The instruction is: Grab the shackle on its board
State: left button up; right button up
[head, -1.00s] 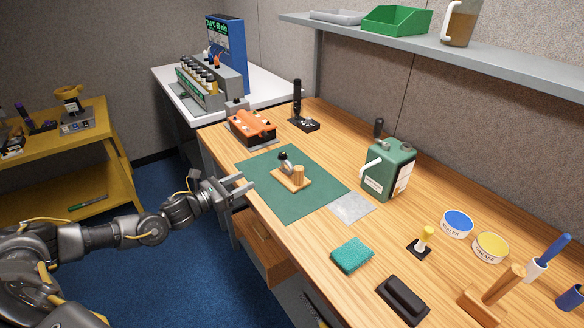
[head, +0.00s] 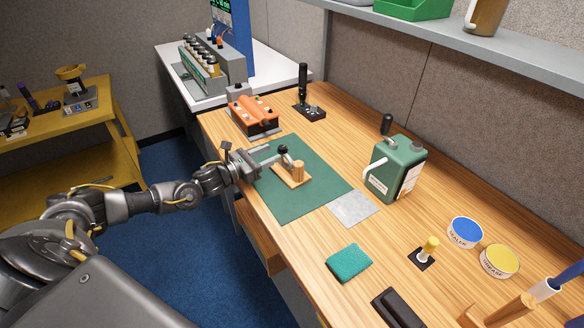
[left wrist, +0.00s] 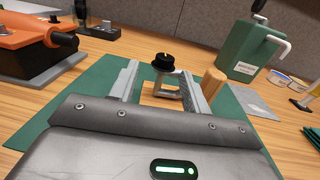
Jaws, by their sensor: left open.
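The shackle (head: 287,158), with a dark round knob on top, stands on a small wooden board (head: 291,176) beside a short wooden post (head: 298,171). The board lies on the green mat (head: 310,203). In the left wrist view the shackle (left wrist: 167,84) shows its black knob and grey metal body between the fingers. My left gripper (head: 270,156) is open, with its fingers reaching toward the shackle from the left. Whether the fingers touch it I cannot tell. In the left wrist view the gripper (left wrist: 160,85) has a finger on each side. My right gripper is not in view.
An orange device (head: 253,115) sits left behind the mat. A green jug (head: 396,168) stands to the right. A grey plate (head: 353,208) lies at the mat's right edge, and a teal sponge (head: 348,263) lies nearer. A black stand (head: 309,107) is at the back.

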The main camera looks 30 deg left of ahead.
aim_at(280, 148)
pick_arm(q)
jog(key=shift+w+d, duration=0.15)
jog(key=w+d+p, duration=0.1)
jog(key=w, duration=0.1)
jog(key=w+d+r+p, duration=0.1)
jog(key=shift+w+d+p, duration=0.15)
jog(key=shift+w+p, duration=0.25)
jog(key=shift+w+d, duration=0.2)
jog(key=shift+w, duration=0.15)
jog(key=shift+f, duration=0.1)
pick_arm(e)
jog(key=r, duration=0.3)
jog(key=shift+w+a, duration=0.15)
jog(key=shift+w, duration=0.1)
pick_arm(q)
grip_shut()
